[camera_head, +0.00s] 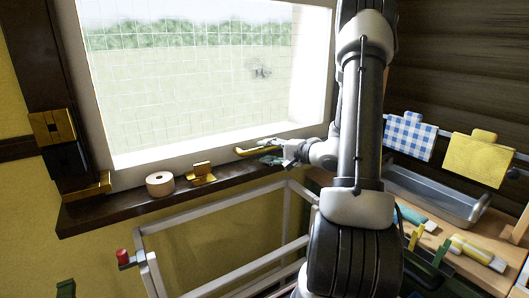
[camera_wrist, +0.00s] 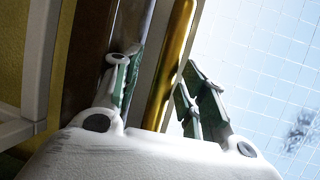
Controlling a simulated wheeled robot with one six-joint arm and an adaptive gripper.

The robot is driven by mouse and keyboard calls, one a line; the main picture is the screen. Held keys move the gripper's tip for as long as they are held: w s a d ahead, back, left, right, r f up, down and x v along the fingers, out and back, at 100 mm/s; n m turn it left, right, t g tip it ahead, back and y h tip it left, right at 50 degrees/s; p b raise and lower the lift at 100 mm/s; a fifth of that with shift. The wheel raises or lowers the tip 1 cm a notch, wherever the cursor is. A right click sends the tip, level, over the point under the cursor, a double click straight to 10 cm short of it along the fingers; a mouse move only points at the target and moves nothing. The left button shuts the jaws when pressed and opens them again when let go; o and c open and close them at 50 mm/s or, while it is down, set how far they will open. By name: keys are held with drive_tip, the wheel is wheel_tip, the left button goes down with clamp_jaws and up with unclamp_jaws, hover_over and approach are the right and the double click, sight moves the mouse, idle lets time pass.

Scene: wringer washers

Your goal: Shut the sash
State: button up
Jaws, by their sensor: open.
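The window sash (camera_head: 155,156) has a white frame around a pane with a fine grid, above a dark wooden sill. A brass bar (camera_head: 244,152) runs along its lower edge near my gripper (camera_head: 272,146). My gripper is open at the bar's right part. In the wrist view the brass bar (camera_wrist: 171,65) passes between the parted green-padded fingers of my gripper (camera_wrist: 153,75), with one finger on each side. I cannot tell whether either finger touches it.
On the dark sill (camera_head: 110,208) stand a pale wooden roll (camera_head: 159,184) and a small brass piece (camera_head: 201,173). A white rail frame (camera_head: 210,208) is below. At right, a bench holds a grey metal tray (camera_head: 430,195) and several tools, below hanging cloths (camera_head: 409,136).

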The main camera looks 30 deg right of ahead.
drive_tip(key=v, duration=1)
drive_tip(key=shift+s, duration=0.15)
